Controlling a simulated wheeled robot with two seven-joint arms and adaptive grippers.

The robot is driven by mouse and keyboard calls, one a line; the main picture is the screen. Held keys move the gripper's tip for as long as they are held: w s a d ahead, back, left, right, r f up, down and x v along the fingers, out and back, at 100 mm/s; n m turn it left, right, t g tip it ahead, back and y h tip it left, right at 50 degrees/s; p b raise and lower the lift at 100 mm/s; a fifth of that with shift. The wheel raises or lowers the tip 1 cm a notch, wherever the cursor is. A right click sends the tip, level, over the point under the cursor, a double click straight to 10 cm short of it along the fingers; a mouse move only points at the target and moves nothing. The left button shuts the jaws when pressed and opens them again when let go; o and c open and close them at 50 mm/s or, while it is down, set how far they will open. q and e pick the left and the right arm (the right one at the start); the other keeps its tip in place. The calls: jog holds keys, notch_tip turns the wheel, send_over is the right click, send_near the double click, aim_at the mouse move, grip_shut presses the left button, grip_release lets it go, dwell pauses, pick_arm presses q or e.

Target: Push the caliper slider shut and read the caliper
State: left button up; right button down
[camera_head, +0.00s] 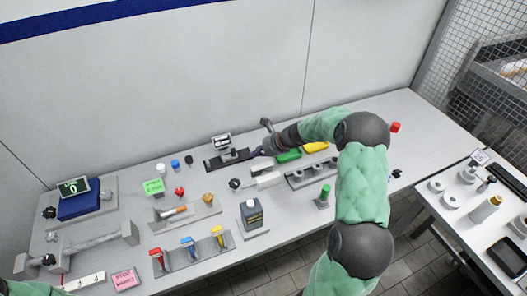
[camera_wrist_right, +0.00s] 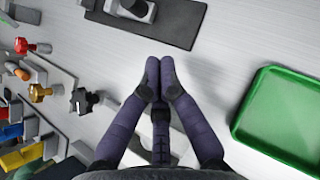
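The caliper fixture (camera_head: 213,163) is a dark plate lying on the bench near the wall, with small grey and black parts on it. A small display (camera_head: 221,141) stands behind it; its digits are too small to read. In the right wrist view the plate (camera_wrist_right: 185,22) crosses the top, with a grey block (camera_wrist_right: 132,10), perhaps the slider, cut off by the edge. My right gripper (camera_head: 257,152) is just right of the plate. Its fingertips (camera_wrist_right: 160,65) are together, with nothing visible between them, and appear short of the plate. My left gripper is out of view.
A green tray (camera_wrist_right: 245,125) lies right of my right gripper, with a yellow one (camera_head: 316,147) beyond it. Several coloured knobs and fixtures crowd the bench to the left and front. A white bench strip lies between plate and tray.

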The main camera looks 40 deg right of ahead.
aim_at(224, 158)
jog(key=w, duration=0.1)
jog(key=w+a+f, duration=0.1)
jog(key=w+a+b, duration=0.1)
jog(key=w, duration=0.1)
jog(key=shift+a+f, duration=0.2)
jog(key=shift+f, duration=0.1)
jog(key=shift+w+a, duration=0.25)
jog(key=shift+w, duration=0.15)
jog(key=a, duration=0.2)
jog(key=w+a+p, duration=0.1)
jog(key=a, duration=0.1)
jog(key=shift+a+r, duration=0.15)
jog(key=shift+a, duration=0.25)
jog(key=shift+w+a, duration=0.15)
jog(key=shift+a, duration=0.3)
